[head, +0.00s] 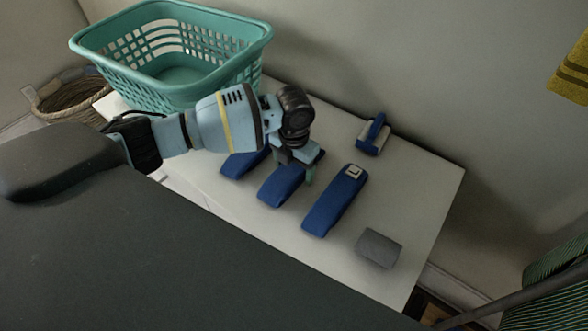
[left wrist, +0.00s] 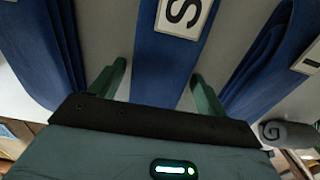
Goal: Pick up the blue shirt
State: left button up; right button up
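Three narrow folded blue shirts lie side by side on the white table: a left one (head: 240,165), a middle one (head: 279,190) and a right one (head: 332,208) with a pale label. My left gripper (head: 296,170) is over the middle shirt and partly hides it. In the left wrist view my left gripper (left wrist: 155,85) is open, its green fingers on either side of the middle shirt (left wrist: 166,65), which has a white "S" label. Bare table shows between cloth and fingers. Blue cloth also shows at both sides there. My right gripper is not in view.
A teal laundry basket (head: 110,75) stands at the table's back left, with a wicker basket (head: 62,103) beyond it. A small blue-and-beige item (head: 373,134) and a grey rolled cloth (head: 379,248) lie on the table (head: 425,185). The right part of the table is mostly clear.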

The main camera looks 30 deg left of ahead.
aim_at(291, 168)
pick_arm(q)
jog(key=c, duration=0.8)
jog(key=shift+c, duration=0.2)
jog(key=shift+r, duration=0.1)
jog(key=shift+r, duration=0.5)
jog(key=shift+s+a+r, duration=0.1)
jog(key=shift+s+r, duration=0.15)
jog(key=shift+r, duration=0.4)
jog(key=shift+s+r, duration=0.25)
jog(key=shift+r, duration=0.35)
jog(key=s, duration=0.5)
jog(key=s+a+r, duration=0.1)
jog(key=s, duration=0.4)
jog(key=s+a, duration=0.1)
jog(key=s, duration=0.4)
jog(key=shift+r+p, duration=0.15)
jog(key=shift+p, duration=0.15)
